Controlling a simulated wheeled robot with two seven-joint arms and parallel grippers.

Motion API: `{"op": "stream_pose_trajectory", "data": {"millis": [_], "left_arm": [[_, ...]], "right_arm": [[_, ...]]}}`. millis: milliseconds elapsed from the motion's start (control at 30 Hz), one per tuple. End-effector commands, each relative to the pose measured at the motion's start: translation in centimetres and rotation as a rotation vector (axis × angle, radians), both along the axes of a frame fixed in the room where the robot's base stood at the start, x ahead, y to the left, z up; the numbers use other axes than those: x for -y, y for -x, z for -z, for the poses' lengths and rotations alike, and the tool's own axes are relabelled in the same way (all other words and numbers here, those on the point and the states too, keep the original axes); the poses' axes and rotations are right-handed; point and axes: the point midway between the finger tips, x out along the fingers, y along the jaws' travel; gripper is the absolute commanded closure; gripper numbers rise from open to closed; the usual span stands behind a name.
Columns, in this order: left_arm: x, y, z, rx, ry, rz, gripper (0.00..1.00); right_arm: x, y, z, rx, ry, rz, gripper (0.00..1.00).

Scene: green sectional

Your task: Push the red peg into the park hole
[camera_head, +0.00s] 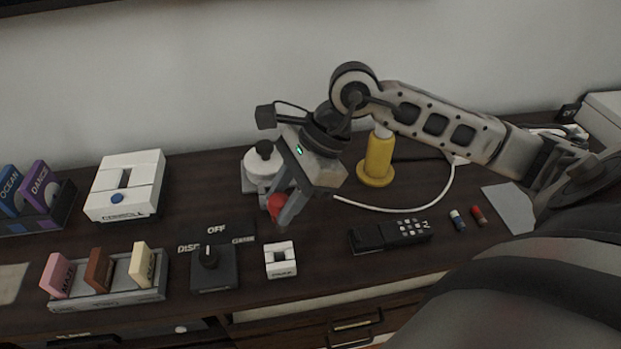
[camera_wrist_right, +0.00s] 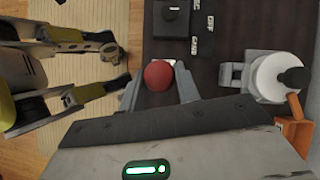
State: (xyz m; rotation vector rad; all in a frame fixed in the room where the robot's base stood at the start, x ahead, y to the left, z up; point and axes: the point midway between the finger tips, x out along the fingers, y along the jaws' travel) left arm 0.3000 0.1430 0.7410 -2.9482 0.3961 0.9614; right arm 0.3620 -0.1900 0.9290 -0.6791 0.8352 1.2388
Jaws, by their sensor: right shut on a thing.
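The red peg (camera_head: 275,206) is between the fingers of my right gripper (camera_head: 282,212), which is shut on it. Its round red head also shows in the right wrist view (camera_wrist_right: 158,75), with a grey finger on either side; its lower part is hidden. The small white block (camera_head: 281,260) with a dark slot, its front lettering too small to read surely, stands on the desk just in front of the gripper. The peg appears above the desk, behind this block. My left gripper (camera_wrist_right: 120,66) shows at the left of the wrist view, its fingers apart, over the floor, empty.
A dark dial box (camera_head: 213,268) stands left of the white block. A white round knob device (camera_head: 262,166) and a yellow stand (camera_head: 377,160) are behind. A phone-like handset (camera_head: 390,235) lies to the right. A grey tray (camera_head: 110,290) with several cards stands at the left.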

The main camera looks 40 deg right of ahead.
Motion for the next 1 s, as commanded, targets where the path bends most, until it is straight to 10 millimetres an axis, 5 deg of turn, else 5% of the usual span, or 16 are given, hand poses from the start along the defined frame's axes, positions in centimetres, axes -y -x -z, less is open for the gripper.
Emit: {"op": "stream_pose_trajectory", "data": {"millis": [133,633,1000], "left_arm": [[0.1,-0.1,0.5,0.006,0.006,0.001,0.64],[0.3,-0.2,1.1,0.009,0.021,0.0,0.64],[0.8,-0.5,2.4,0.036,0.074,-0.008,0.64]], "right_arm": [[-1.3,0.2,0.1,0.002,-0.001,-0.07,0.9],[-1.4,0.3,0.3,0.0,0.001,-0.076,0.9],[-1.4,0.3,3.9,-0.001,0.002,-0.075,0.9]]}}
